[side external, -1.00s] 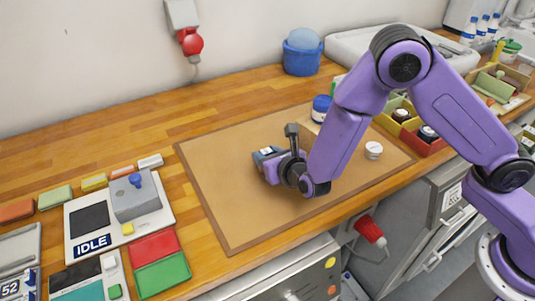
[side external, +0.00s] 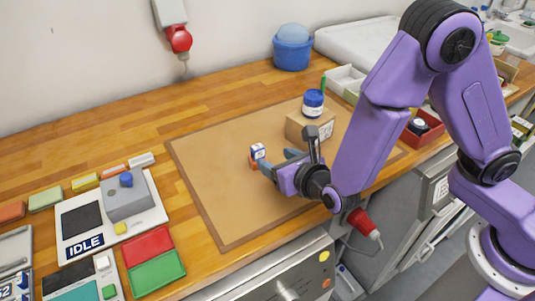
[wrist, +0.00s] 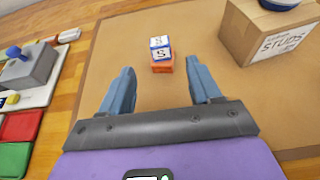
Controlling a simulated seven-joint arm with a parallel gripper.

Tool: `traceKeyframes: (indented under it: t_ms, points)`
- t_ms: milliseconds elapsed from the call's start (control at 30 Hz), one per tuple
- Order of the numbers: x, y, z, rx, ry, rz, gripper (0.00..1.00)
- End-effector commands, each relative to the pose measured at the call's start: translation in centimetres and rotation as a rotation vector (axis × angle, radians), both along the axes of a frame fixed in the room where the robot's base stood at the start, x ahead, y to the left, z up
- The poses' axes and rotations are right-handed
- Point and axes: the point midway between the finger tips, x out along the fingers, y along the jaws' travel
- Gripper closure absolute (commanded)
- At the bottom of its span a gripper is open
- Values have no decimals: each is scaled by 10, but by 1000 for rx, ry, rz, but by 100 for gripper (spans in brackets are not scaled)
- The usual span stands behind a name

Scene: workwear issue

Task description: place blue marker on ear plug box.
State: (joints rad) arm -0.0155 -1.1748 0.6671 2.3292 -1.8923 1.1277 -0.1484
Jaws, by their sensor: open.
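A small blue-and-white block (side external: 258,151) marked "S", which I take to be the blue marker, rests on a small orange box (side external: 253,163), perhaps the ear plug box. In the wrist view the block (wrist: 160,42) sits roughly squarely on the orange box (wrist: 162,65), its edges nearly lined up. My gripper (side external: 279,162) is open and empty, on the near side of the stack. In the wrist view its two blue fingers (wrist: 160,78) are spread wide, with the stack beyond their tips and apart from them.
A cardboard box (side external: 297,130) stands right of the stack, with a blue-lidded jar (side external: 313,103) on top. A grey device with a blue knob (side external: 126,181) and red (side external: 148,245) and green trays lie left. The brown mat (side external: 215,195) is clear around the stack.

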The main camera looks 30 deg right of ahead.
Motion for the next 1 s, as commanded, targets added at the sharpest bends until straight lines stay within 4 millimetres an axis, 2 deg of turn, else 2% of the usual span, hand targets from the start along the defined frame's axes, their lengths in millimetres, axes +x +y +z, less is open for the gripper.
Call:
traceKeyframes:
  t_ms: [33, 200, 467, 567, 667, 767, 900, 1000]
  points:
    - [-8, 2, 3, 1, -1, 5, 37]
    - [-21, 1, 9, 0, -1, 2, 37]
    - [-24, -1, 11, 2, -1, -3, 37]
    - [-23, -10, 15, 26, 4, -49, 37]
    - [-23, -38, 26, 95, 21, -175, 37]
    - [-31, -79, 39, 208, 57, -369, 37]
    - [-57, -135, 50, 398, 134, -665, 37]
    - [-84, -166, 53, 537, 206, -870, 37]
